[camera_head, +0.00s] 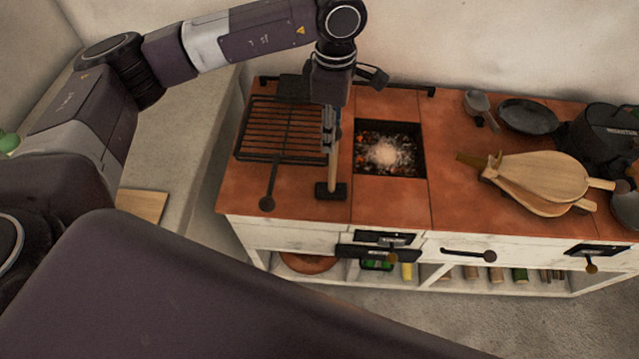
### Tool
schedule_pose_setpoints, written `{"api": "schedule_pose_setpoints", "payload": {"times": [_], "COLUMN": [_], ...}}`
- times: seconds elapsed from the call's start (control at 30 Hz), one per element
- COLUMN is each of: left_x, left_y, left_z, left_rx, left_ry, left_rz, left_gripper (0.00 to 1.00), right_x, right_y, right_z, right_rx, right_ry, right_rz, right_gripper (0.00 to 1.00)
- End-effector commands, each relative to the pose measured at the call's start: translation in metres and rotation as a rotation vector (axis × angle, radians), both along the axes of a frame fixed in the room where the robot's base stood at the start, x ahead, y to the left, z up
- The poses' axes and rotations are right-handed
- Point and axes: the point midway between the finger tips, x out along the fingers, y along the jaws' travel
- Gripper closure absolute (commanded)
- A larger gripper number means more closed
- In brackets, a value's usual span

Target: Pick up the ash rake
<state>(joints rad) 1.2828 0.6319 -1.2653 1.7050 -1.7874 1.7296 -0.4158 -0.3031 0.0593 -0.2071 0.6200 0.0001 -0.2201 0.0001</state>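The ash rake (334,176) has a pale wooden handle and a dark, block-like head. It stands upright, head down, over the front part of the red tiled hearth top, between the grill rack and the fire pit. I cannot tell whether its head touches the tiles. My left gripper (330,135) points down from above, its fingers closed around the upper part of the handle. The gripper hides the handle's top. My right gripper is not in view.
A grill rack (276,128) lies close on the left. The glowing fire pit (405,152) is just right of the rake. Wooden bellows (545,178), a black pan (530,116) and a dark pot (604,138) crowd the right side. Drawers line the front (470,247).

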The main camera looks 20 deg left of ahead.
Motion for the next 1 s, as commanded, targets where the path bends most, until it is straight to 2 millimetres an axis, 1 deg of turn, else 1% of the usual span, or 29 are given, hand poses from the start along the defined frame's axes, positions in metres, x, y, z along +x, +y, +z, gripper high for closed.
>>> {"api": "schedule_pose_setpoints", "payload": {"times": [0.03, 0.1, 0.2, 0.3, 0.43, 0.5, 0.6, 0.73, 0.87, 1.0], "left_x": [-0.001, -0.001, -0.001, 0.0, 0.002, 0.003, 0.003, 0.004, 0.004, 0.004], "left_y": [0.0, 0.0, 0.0, -0.002, -0.004, -0.004, -0.004, -0.005, -0.005, -0.004], "left_z": [-0.004, -0.011, -0.022, -0.032, -0.051, -0.063, -0.072, -0.077, -0.077, -0.076], "left_rx": [0.002, 0.001, 0.0, 0.0, 0.0, 0.0, -0.002, -0.002, -0.002, -0.002], "left_ry": [0.003, 0.005, 0.005, 0.006, 0.007, 0.006, 0.004, 0.002, 0.002, 0.002], "left_rz": [0.0, 0.0, 0.001, 0.001, 0.0, 0.001, 0.001, -0.001, -0.001, -0.001], "left_gripper": [0.66, 0.66, 0.66, 0.66, 0.66, 0.66, 0.66, 0.66, 0.66, 0.81], "right_x": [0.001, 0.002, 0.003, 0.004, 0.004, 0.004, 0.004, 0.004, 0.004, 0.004], "right_y": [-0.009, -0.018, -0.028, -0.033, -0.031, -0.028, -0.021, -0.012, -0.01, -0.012], "right_z": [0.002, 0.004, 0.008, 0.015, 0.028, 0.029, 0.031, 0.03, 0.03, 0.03], "right_rx": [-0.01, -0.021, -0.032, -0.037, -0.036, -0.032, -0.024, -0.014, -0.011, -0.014], "right_ry": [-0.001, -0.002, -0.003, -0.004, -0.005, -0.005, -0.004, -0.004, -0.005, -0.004], "right_rz": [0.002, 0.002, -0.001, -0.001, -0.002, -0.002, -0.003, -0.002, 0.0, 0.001], "right_gripper": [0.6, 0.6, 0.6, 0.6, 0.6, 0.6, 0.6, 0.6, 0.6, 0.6]}}
